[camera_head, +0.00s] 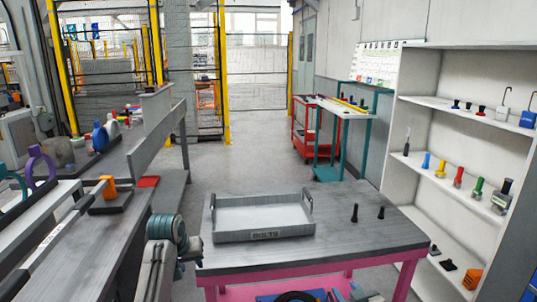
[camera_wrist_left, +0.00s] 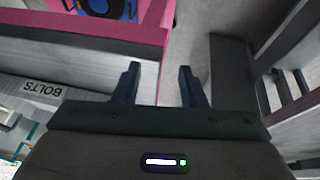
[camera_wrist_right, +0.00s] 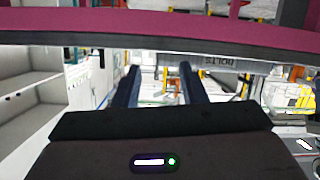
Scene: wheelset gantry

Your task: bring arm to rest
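My left gripper (camera_wrist_left: 157,70) is open and empty in the left wrist view, its two dark blue fingers apart with grey floor between them. Part of my left arm shows at the bottom of the head view, left of the pink-legged table (camera_head: 350,238). My right gripper (camera_wrist_right: 160,68) is also open and empty in the right wrist view. The table's pink edge (camera_wrist_right: 130,30) crosses above its fingers. My right arm does not show in the head view. I cannot tell how far either gripper is from the table.
A grey tray (camera_head: 262,236) marked BOLTS stands on the table, with two black bolts (camera_head: 354,213) (camera_head: 380,212) to its right. Shelves (camera_head: 470,121) with coloured parts stand at right. A long bench (camera_head: 128,158) runs along the left. Floor (camera_head: 250,165) behind the table is clear.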

